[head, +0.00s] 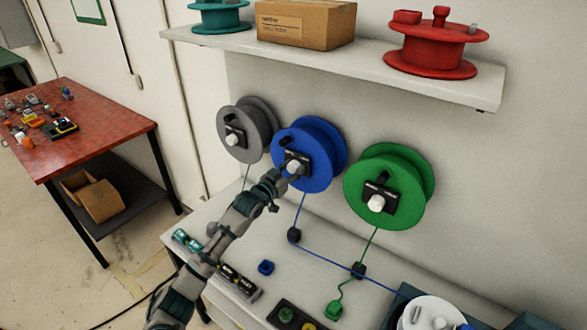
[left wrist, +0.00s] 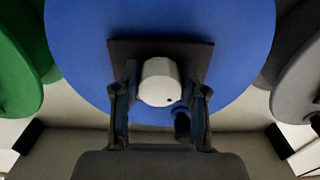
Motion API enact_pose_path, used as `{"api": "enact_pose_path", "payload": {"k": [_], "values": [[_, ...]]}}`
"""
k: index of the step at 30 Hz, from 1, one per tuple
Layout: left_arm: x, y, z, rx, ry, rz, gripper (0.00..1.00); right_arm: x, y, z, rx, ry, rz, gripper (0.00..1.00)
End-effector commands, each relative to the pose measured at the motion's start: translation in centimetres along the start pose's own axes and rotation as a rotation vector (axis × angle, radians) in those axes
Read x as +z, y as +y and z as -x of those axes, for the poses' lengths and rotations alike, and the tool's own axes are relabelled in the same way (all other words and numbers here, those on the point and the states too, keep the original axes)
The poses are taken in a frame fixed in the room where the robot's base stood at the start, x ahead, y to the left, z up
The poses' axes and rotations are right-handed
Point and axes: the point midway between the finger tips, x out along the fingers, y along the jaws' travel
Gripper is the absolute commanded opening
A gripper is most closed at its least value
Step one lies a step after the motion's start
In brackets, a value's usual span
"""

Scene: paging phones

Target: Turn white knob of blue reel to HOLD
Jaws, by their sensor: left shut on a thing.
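The blue reel (head: 320,143) hangs on the wall between a grey reel and a green reel. It fills the middle of the left wrist view (left wrist: 80,45). Its white knob (left wrist: 160,80) sits on a dark plate (left wrist: 122,47) and has a small dark dot near its edge. My left gripper (head: 291,172) reaches up to the plate, and its two fingers (left wrist: 160,100) are shut on the white knob, one on each side. No HOLD marking can be read. My right gripper is not in view.
The green reel (head: 413,165) and grey reel (head: 262,112) flank the blue one closely. A shelf (head: 345,62) above holds a red reel (head: 432,55), a carton (head: 310,22) and a teal reel (head: 220,17). A blue cable (head: 325,257) runs over the bench below.

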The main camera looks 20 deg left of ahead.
Motion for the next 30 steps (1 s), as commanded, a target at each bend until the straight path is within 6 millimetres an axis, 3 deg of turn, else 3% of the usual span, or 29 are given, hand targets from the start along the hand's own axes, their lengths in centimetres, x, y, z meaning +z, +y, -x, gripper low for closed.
{"api": "enact_pose_path", "payload": {"k": [5, 14, 22, 30], "values": [[-0.3, 0.0, 0.0, 0.0, 0.004, -0.039, 0.07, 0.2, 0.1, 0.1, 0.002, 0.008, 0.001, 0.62], [-0.6, -0.1, 0.0, -0.003, 0.003, -0.233, 0.07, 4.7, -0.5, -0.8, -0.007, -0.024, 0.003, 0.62], [-0.7, -0.1, 0.0, -0.003, 0.003, -0.487, 0.07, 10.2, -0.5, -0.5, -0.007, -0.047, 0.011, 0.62], [-0.7, -0.1, 0.0, -0.003, 0.003, -0.744, 0.07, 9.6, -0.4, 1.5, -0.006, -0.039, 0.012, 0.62]]}}
